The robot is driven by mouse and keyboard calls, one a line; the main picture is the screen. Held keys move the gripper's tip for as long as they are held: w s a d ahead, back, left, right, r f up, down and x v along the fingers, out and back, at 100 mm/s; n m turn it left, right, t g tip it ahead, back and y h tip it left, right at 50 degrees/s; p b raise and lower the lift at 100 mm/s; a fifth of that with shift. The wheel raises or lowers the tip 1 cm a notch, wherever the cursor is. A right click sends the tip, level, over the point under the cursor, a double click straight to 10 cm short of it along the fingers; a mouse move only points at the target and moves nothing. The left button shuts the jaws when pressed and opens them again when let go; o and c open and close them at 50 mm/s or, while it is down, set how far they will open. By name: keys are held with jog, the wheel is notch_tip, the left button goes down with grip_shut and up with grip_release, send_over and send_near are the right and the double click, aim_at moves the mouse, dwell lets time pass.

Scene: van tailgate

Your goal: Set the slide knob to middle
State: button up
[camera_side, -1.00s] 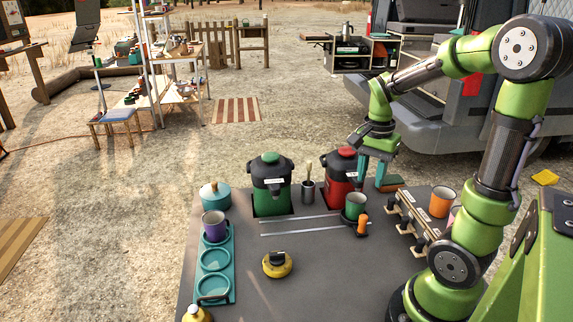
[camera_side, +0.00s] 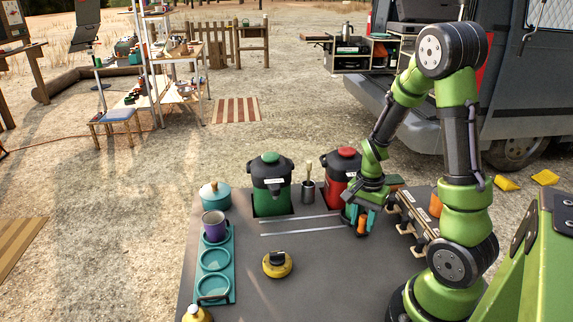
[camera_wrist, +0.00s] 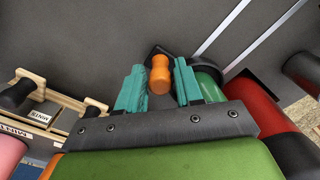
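The slide knob (camera_side: 361,225) is an upright orange handle on a dark base, at the right end of two pale parallel rails (camera_side: 300,225) on the grey table. It also shows in the wrist view (camera_wrist: 160,75). My gripper (camera_side: 361,218) is lowered over it with the teal fingers on either side. In the wrist view my gripper (camera_wrist: 159,72) is open, with the knob between the fingertips and narrow gaps beside it. The rails run away to the upper right there. The side view partly hides the fingers.
A green mug (camera_wrist: 207,82) stands close beside the right finger. The red cooler (camera_side: 342,166) and green cooler (camera_side: 270,187) are behind the rails. A rack with hooks (camera_side: 412,220) is to the right. A yellow round knob (camera_side: 277,264) sits in front; the table around it is clear.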

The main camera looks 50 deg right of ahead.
grip_shut()
jog(key=w+a, duration=0.8)
jog(key=shift+r, duration=0.1)
jog(key=shift+d, duration=0.1)
grip_release()
notch_tip(320, 180, up, 17)
dwell(0.5)
